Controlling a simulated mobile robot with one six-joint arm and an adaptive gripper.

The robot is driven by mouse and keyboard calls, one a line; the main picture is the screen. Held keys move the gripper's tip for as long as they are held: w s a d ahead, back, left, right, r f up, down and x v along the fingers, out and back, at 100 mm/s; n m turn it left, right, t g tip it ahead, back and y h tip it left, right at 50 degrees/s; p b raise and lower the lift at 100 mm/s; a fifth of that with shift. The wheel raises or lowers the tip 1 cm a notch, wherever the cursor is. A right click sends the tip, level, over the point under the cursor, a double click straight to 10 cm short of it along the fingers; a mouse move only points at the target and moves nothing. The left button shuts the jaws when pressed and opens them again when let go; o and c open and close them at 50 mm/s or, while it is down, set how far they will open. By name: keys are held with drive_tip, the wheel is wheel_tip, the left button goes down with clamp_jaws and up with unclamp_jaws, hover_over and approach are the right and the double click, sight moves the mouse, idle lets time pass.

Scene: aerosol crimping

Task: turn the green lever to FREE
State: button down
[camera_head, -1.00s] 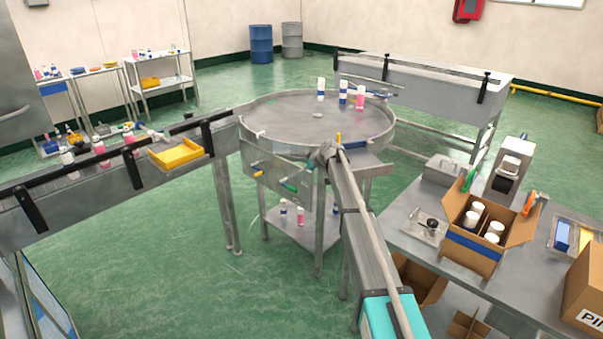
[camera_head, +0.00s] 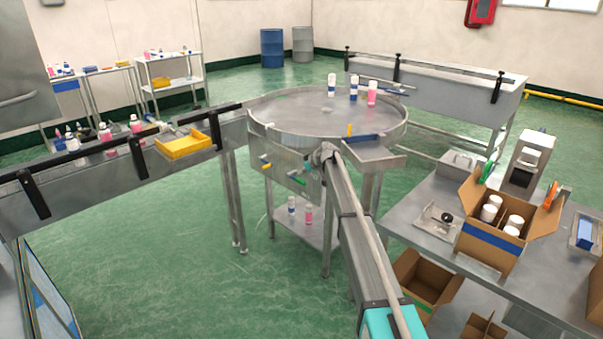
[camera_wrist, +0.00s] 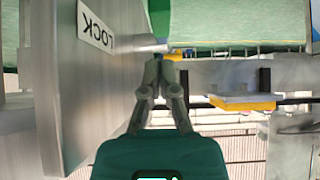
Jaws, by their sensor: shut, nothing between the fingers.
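The green lever (camera_head: 297,181) sits low on the front panel (camera_head: 283,160) of the round turntable's stand, slanting down to the right. A dark green piece (camera_wrist: 159,18) beyond my fingertips in the wrist view looks like its handle, but I cannot be sure. A white LOCK label (camera_wrist: 95,25) appears inverted on the grey panel to the left. My gripper (camera_wrist: 166,58) is shut and empty, its fingers close in front of the panel. I cannot tell whether they touch the lever. In the head view, my gripper is small and partly hidden by my arm.
The turntable (camera_head: 330,115) carries several bottles. A conveyor with a yellow tray (camera_head: 183,146) runs left. A bench with an open carton (camera_head: 492,235) stands right.

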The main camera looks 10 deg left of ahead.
drive_tip(key=shift+f+b, duration=0.95)
drive_tip(key=shift+f, duration=0.3)
